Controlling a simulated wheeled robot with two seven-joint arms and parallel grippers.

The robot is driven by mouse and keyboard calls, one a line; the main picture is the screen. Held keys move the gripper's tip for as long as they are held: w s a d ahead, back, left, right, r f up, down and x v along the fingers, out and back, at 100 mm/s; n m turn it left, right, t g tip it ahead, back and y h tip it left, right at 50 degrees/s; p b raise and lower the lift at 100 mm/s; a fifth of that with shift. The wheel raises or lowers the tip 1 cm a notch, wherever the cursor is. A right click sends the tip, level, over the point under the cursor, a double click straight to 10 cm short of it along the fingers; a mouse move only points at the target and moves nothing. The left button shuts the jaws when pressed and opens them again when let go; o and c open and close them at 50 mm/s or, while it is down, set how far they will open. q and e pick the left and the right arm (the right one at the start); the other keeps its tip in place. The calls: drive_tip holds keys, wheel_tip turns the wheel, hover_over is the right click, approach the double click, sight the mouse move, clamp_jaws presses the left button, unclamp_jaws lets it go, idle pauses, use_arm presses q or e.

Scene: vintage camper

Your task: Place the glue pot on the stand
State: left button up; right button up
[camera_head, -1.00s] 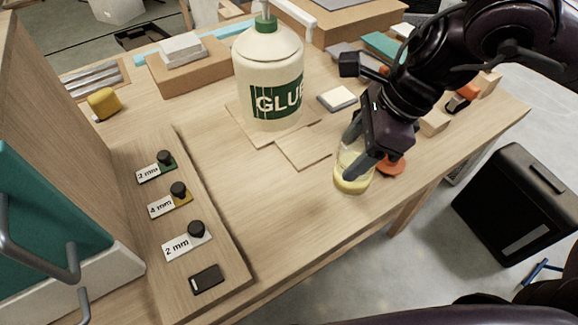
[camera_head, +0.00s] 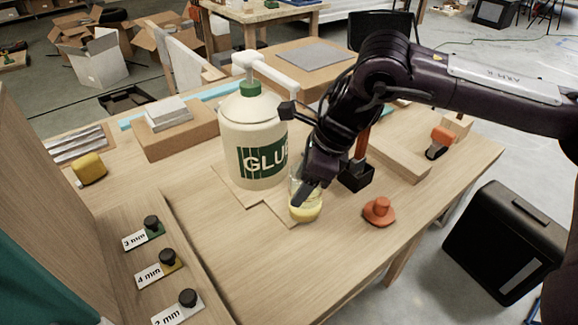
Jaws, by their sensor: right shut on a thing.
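The glue pot (camera_head: 306,211), a small clear jar with pale yellow glue in its bottom, is upright in my right gripper (camera_head: 306,188). The fingers are shut around its upper part and hide some of it. The pot is at the right edge of a thin square wooden plate (camera_head: 272,206), which looks like the stand. I cannot tell whether the pot touches it or hangs just above. A large cream GLUE bottle (camera_head: 254,130) with a green collar stands on a similar plate behind. My left gripper is not in view.
An orange knob-shaped piece (camera_head: 379,212) lies right of the pot. A black holder (camera_head: 355,177) stands close behind the gripper. A board with labelled black knobs (camera_head: 187,298) is at front left. The bench between board and pot is clear.

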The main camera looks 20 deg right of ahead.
drive_tip(key=w, duration=0.1)
drive_tip(key=w+a+p, duration=0.1)
drive_tip(key=w, duration=0.1)
drive_tip(key=w+p, duration=0.1)
drive_tip(key=shift+w+a+f, duration=0.15)
drive_tip(key=shift+a+f, duration=0.1)
drive_tip(key=shift+a, duration=0.05)
drive_tip(key=shift+d, duration=0.1)
drive_tip(key=shift+f, duration=0.25)
drive_tip(key=o, duration=1.4)
drive_tip(key=shift+r, duration=0.1)
